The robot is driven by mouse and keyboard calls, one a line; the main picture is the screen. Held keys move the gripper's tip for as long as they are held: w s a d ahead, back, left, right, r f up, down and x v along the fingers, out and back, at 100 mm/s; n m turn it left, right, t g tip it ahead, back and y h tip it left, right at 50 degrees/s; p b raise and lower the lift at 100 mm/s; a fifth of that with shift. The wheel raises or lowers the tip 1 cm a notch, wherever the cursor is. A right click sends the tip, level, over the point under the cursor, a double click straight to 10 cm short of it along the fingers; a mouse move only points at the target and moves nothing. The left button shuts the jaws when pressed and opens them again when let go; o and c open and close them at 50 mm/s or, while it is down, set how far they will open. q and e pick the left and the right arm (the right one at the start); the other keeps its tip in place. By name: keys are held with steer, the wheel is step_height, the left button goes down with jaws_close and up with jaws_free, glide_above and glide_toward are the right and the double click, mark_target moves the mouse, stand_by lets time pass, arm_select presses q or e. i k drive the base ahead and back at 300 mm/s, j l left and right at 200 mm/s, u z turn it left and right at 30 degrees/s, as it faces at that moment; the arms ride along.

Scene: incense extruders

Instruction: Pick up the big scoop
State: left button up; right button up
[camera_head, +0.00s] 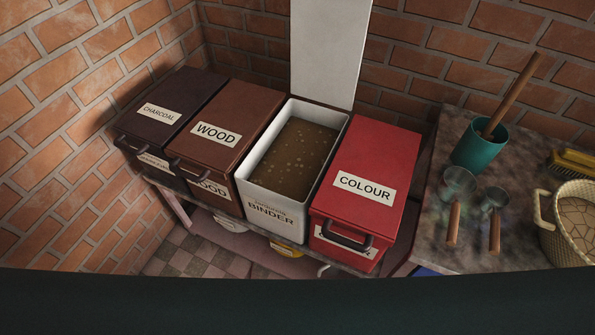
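Two scoops with grey, see-through-looking bowls and wooden handles lie side by side on the stone-topped counter at the right. The left one looks like the big scoop (459,183); its bowl is wider and its handle points toward the front of the counter. The smaller scoop (493,199) lies just to its right, a little apart from it. Neither of my grippers shows in the head view, and nothing is holding the scoops.
A teal cup (478,150) with a wooden stick stands behind the scoops. A woven basket (570,228) and a yellow brush (575,162) are to the right. Bins marked CHARCOAL, WOOD and COLOUR (372,160) are closed; the BINDER bin (270,210) is open, its lid raised.

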mark_target(456, 184)
steer(key=z, duration=1.35)
